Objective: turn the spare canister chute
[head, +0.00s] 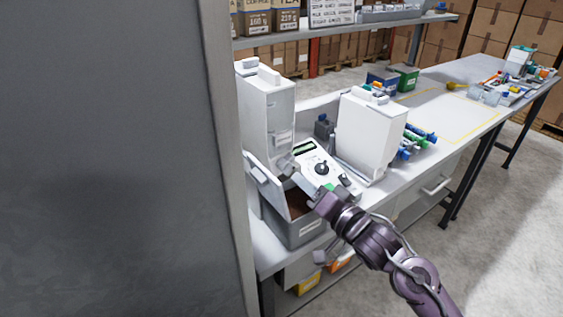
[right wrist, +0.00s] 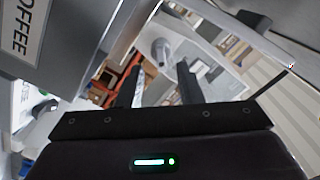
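A tall white canister (head: 265,112) stands at the left of the bench, and a second white canister (head: 368,132) stands to its right. I cannot read which one is the spare. My right gripper (head: 291,168) reaches in front of the left canister, above an open grey bin. In the right wrist view my gripper (right wrist: 162,72) has its two fingers apart. A small grey rounded piece (right wrist: 161,50), possibly a chute, shows between and beyond the fingertips; contact is not visible. A canister face marked COFFEE (right wrist: 22,32) is close at the left. My left gripper is not in view.
A control panel (head: 318,163) with a black knob sits between the canisters. The grey bin (head: 292,232) with its raised lid is below my gripper. A large grey panel (head: 105,160) blocks the left side. The bench (head: 440,118) has clear room farther right.

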